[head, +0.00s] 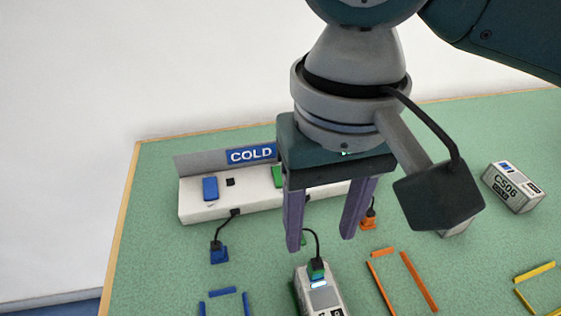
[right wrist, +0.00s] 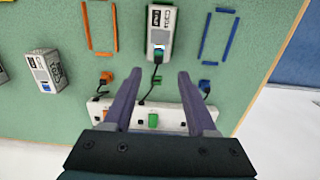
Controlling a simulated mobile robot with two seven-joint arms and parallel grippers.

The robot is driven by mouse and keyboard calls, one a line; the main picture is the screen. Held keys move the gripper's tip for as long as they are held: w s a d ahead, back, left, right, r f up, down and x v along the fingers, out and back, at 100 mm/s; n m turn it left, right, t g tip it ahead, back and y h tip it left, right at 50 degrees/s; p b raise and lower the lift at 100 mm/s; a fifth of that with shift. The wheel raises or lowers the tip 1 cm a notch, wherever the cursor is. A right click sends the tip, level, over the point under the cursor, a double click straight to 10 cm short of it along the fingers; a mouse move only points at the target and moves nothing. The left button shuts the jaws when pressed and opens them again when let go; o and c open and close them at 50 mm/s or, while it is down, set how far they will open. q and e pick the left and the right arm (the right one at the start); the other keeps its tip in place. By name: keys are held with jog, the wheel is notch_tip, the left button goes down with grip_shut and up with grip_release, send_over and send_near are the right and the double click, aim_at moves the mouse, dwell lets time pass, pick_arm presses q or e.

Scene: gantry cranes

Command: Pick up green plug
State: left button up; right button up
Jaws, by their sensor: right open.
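A green plug (head: 316,270) with a black top and a black cable sits at the far end of a grey device (head: 322,298) in the head view. In the right wrist view the cable runs from the device (right wrist: 160,22) toward a small green piece (right wrist: 157,80), whose nature I cannot tell. My right gripper (head: 320,244) is open and empty, pointing down above the table, and its fingers hide part of the white strip. It also shows in the right wrist view (right wrist: 154,74), with the cable between its fingers. My left gripper is not in view.
A white strip (head: 205,212) marked COLD carries blue and green blocks. A blue plug (head: 219,254) and an orange plug (head: 368,221) stand before it. Blue, orange and yellow outlines mark the green table. A C506 box (head: 513,188) stands at the right.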

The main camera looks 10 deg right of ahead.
aim_at(318, 262)
jog(key=shift+d+f, duration=0.1)
jog(key=shift+f, duration=0.85)
notch_tip(318, 262, down, 5)
jog(key=shift+f+b, duration=0.1)
jog(key=shift+b, duration=0.85)
jog(key=shift+c, duration=0.4)
grip_shut()
